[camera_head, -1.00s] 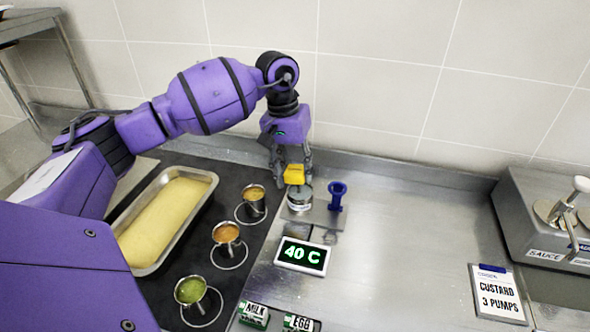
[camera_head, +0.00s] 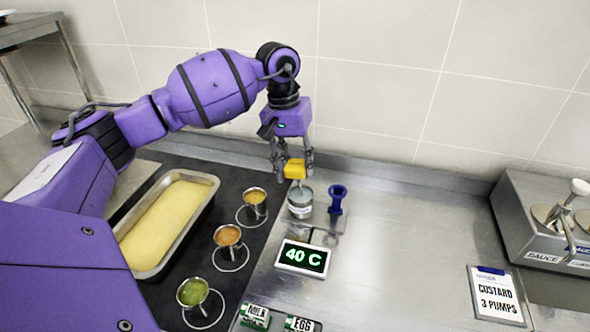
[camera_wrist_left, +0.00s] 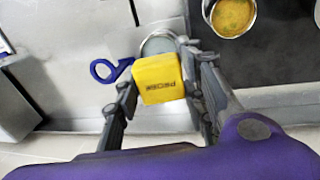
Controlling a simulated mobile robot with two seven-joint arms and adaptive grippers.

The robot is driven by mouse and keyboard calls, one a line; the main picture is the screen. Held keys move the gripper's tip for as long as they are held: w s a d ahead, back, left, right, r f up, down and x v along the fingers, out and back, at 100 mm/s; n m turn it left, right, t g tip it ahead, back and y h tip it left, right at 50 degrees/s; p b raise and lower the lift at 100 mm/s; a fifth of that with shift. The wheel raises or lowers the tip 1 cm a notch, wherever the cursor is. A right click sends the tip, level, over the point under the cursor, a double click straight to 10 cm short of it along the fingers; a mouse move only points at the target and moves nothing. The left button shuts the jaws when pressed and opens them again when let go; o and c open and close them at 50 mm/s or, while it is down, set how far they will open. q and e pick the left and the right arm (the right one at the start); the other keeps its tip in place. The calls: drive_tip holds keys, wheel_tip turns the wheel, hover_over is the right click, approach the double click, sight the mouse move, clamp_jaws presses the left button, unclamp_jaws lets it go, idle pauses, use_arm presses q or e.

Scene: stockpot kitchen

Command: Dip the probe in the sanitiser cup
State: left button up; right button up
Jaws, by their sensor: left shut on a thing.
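My left gripper (camera_head: 294,163) is shut on the yellow probe handle (camera_head: 295,170) and holds it above the small metal sanitiser cup (camera_head: 300,206). A short length of thin stem shows between the handle and the cup's mouth; whether its tip is inside the cup I cannot tell. In the left wrist view the lettered yellow handle (camera_wrist_left: 158,80) sits between the two fingers and covers part of the cup (camera_wrist_left: 157,44). My right gripper is not in view.
A blue holder (camera_head: 337,198) stands just right of the cup. A display (camera_head: 302,257) reads 40 C. Left are several small sauce cups (camera_head: 227,236) and a custard-coloured tray (camera_head: 209,192). The counter (camera_head: 410,235) on the right is mostly clear, up to a sauce dispenser (camera_head: 540,215).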

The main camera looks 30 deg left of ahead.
use_arm(q)
drive_tip(key=shift+r+p, duration=0.55)
drive_tip(key=shift+r, duration=2.6)
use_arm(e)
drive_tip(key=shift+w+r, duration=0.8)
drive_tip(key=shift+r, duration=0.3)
